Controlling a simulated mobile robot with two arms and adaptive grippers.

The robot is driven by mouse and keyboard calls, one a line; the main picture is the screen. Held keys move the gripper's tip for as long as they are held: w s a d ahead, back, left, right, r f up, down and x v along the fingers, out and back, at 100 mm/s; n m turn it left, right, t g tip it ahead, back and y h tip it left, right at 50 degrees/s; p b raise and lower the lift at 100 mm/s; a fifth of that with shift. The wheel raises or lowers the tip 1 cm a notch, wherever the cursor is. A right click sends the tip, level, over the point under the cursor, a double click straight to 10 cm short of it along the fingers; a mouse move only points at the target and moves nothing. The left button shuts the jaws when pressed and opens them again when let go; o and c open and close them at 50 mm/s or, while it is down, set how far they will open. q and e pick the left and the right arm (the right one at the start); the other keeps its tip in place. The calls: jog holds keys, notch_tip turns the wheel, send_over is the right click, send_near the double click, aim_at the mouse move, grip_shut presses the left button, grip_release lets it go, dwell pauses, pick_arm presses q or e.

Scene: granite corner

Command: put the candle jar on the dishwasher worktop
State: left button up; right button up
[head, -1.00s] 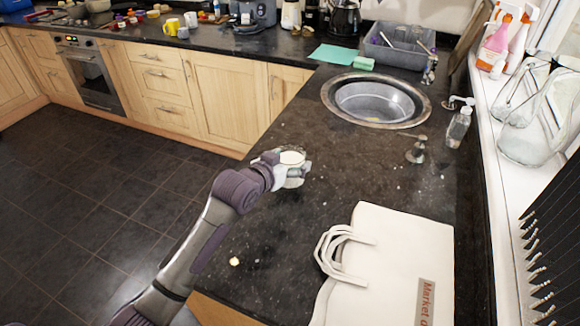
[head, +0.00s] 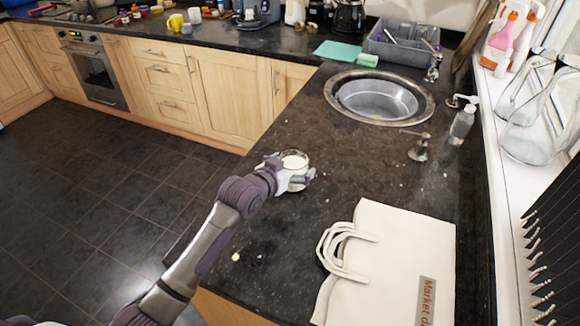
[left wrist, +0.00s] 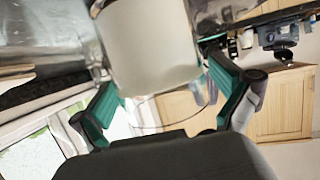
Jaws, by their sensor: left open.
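The candle jar (head: 294,161), clear glass with white wax, appears upright on the dark granite worktop (head: 290,225) near its left edge. My left gripper (head: 297,178) is open around the jar, with a finger on either side. In the left wrist view the white jar (left wrist: 152,45) fills the space beyond the green-and-black fingers of my left gripper (left wrist: 165,100). Whether the fingers touch the glass cannot be told, and the jar's base is partly hidden. I cannot tell from the frames which stretch of counter is the dishwasher worktop. My right gripper is not in view.
A white market bag (head: 390,265) lies on the worktop at the front right. The worktop between jar and sink is clear.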

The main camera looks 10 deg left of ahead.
pick_arm(q)
jog(key=b+v, duration=0.1)
jog(key=v, duration=1.1)
dwell(0.4)
